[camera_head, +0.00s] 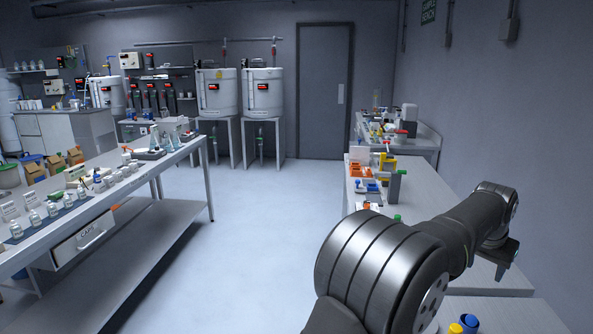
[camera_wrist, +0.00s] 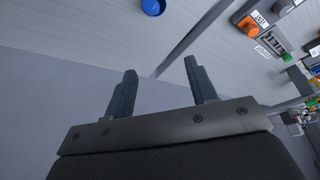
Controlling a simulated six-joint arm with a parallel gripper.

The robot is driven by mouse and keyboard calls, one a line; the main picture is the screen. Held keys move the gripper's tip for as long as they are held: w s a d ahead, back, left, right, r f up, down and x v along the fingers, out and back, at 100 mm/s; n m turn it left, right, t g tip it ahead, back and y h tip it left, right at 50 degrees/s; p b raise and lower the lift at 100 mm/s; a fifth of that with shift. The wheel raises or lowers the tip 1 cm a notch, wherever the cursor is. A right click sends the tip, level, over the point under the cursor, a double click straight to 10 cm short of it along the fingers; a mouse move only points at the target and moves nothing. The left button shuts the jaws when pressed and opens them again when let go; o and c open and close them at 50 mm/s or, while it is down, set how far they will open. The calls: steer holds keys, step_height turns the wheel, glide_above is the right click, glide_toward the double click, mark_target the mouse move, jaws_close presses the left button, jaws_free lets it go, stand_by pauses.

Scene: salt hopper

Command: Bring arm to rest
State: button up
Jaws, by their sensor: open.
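My gripper (camera_wrist: 158,88) shows in the wrist view with its two dark fingers apart and nothing between them. Beyond the fingertips are a grey bench surface (camera_wrist: 90,30) and a thin bench edge or rail running diagonally. In the head view my arm reaches from the bottom centre to the right, over the right-hand bench (camera_head: 440,200). The end of my arm (camera_head: 505,250) is at the right, close to the wall. The gripper's fingers are hard to make out there.
A blue round cap (camera_wrist: 153,7) lies beyond the fingers. Orange and grey devices (camera_wrist: 247,27) stand to its right. Blue and yellow caps (camera_head: 468,322) show below my arm. The left bench (camera_head: 160,170) holds bottles and jars. White tanks (camera_head: 263,92) stand at the back. The middle floor (camera_head: 265,220) is clear.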

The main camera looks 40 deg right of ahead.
steer(key=x, duration=1.4)
steer(key=shift+d+f, duration=0.15)
steer(key=shift+f, duration=0.2)
step_height(320, 180, up, 6)
steer(key=w+a+f+n+t, duration=0.15)
steer(key=w+a, duration=0.25)
steer(key=w, duration=0.6)
steer(key=w+a+f+n, duration=0.2)
steer(key=w+a, duration=0.2)
steer(key=w, duration=0.6)
steer(key=w+a+f+n+t, duration=0.15)
steer(key=w+a, duration=0.25)
steer(key=w, duration=0.6)
steer(key=w+a+f+n, duration=0.2)
steer(key=w+a, duration=0.5)
steer(key=a, duration=0.3)
steer(key=w+a+f+n+y, duration=0.1)
steer(key=w+a+f+n, duration=0.1)
steer(key=w+a, duration=0.5)
steer(key=w+a+f+n+y, duration=0.1)
steer(key=w+a+f+n, duration=0.1)
steer(key=w+a, duration=0.5)
steer(key=a, duration=0.6)
steer(key=shift+a+t, duration=0.15)
steer(key=shift+t, duration=0.15)
